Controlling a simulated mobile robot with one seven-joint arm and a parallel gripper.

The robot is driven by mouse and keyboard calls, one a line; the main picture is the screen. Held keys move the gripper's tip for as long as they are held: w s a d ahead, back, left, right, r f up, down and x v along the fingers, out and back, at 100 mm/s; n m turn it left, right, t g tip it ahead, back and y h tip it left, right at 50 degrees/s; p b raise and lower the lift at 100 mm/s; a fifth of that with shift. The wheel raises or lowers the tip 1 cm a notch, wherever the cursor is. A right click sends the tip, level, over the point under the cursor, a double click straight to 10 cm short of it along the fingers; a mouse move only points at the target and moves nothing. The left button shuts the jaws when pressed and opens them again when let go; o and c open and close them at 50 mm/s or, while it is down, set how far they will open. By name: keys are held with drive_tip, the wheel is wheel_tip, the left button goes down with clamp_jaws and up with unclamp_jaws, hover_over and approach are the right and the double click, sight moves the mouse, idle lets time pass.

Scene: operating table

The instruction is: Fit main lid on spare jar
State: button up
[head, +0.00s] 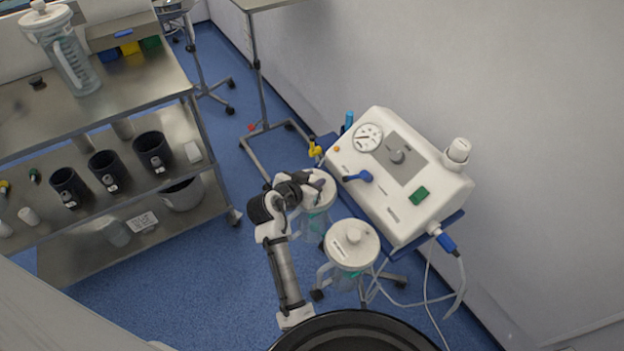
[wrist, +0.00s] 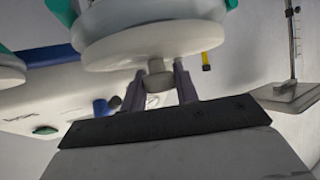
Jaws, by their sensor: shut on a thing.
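My gripper (head: 300,184) is at the rear of two lidded jars beside the suction unit. In the wrist view, its fingers (wrist: 160,84) are shut on the knob (wrist: 157,82) of a round white lid (wrist: 150,45). The lid is against or very near a clear jar with teal parts; I cannot tell whether it is fully seated. In the head view, my arm partly covers this lid (head: 322,188) and its jar (head: 312,222). The front jar (head: 345,280) wears a white lid (head: 352,243) with a label. No readable label shows which is main or spare.
The white suction unit (head: 400,175) with gauge and hoses stands close right of the jars. Another lidded clear jar (head: 75,65) stands on the steel cart (head: 110,105) at left. A wheeled stand (head: 262,130) is behind. Blue floor is clear between cart and jars.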

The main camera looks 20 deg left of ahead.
drive_tip(key=shift+f, duration=0.25)
drive_tip(key=o, duration=1.1)
drive_tip(key=b+v, duration=0.2)
drive_tip(key=v, duration=1.2)
drive_tip(key=shift+d, duration=0.1)
drive_tip(key=shift+w, duration=0.1)
